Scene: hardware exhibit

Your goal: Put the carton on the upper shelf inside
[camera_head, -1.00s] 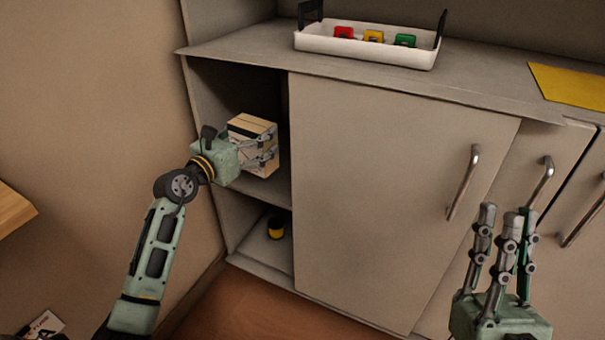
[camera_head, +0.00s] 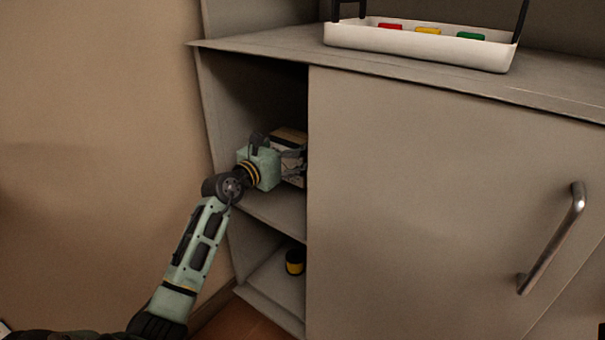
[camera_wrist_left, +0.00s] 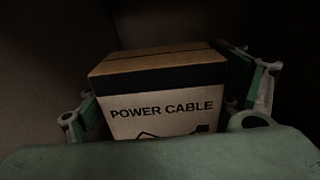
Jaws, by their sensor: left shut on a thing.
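The carton (camera_head: 290,137) is brown and white with a dark band. In the left wrist view the carton (camera_wrist_left: 160,100) shows the words "POWER CABLE". My left gripper (camera_head: 292,166) is shut on it, with a finger on each side, inside the open cabinet compartment. The carton is just above the upper shelf (camera_head: 275,210); whether it touches the shelf I cannot tell. The cabinet door panel (camera_head: 430,200) hides its right part in the head view. My right gripper is out of the head view.
A black and yellow round object (camera_head: 295,262) stands on the lower shelf (camera_head: 268,285). The cabinet's left wall and the door panel edge bound the opening. A white tray (camera_head: 420,45) with red, yellow and green items sits on the countertop (camera_head: 270,45).

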